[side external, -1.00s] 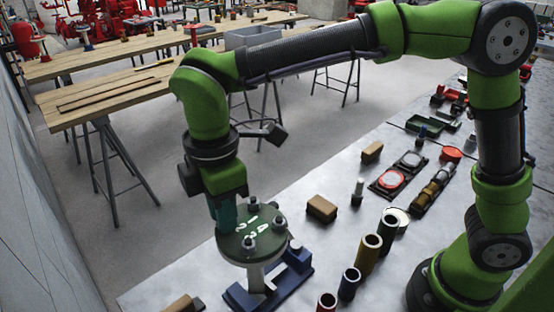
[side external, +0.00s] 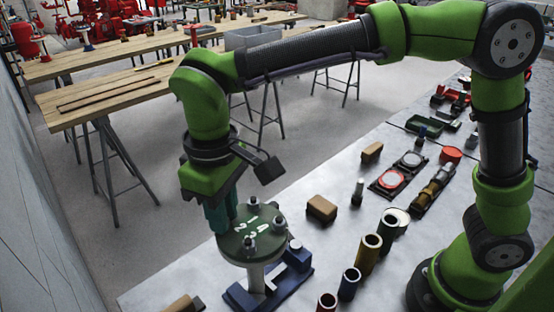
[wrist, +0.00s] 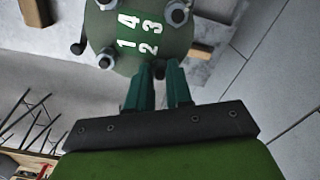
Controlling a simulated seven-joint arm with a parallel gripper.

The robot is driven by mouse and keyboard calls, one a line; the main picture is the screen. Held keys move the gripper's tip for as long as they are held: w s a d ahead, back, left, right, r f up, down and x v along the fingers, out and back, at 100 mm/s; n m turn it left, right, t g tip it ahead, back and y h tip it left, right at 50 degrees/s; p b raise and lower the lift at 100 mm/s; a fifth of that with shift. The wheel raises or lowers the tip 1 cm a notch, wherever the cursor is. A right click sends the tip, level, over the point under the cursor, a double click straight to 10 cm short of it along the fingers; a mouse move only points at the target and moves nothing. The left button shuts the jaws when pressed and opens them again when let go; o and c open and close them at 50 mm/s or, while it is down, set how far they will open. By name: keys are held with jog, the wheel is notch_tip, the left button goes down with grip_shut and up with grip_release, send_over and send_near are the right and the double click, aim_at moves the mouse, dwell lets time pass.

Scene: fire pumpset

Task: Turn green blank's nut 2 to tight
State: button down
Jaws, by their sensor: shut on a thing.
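The green blank (side external: 270,236) is a round disc with white numbers 1 to 4, held flat on a post above a blue stand (side external: 298,258). It also shows in the wrist view (wrist: 185,40). Grey nuts stand around its rim, one (side external: 250,243) at the front and one (side external: 279,222) at the right. My gripper (wrist: 159,78) points down at the disc's left edge in the side view. Its green fingers are shut on nut 2 (wrist: 159,70), the one beside the number 2. The fingers mostly hide this nut.
Tube pieces, including a yellow one (side external: 369,255) and a blue one (side external: 349,284), stand right of the stand on the grey table (side external: 335,235). A brown block (side external: 321,208) lies behind them. Wooden trestle tables (side external: 110,97) stand farther back.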

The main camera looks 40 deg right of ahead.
jog(key=m, duration=0.6)
jog(key=shift+m, duration=0.3)
jog(key=shift+a, duration=0.1)
dwell(0.4)
jog(key=c, duration=1)
grip_release()
jog(key=shift+r, duration=0.1)
notch_tip(320, 180, up, 17)
jog(key=shift+f, duration=0.15)
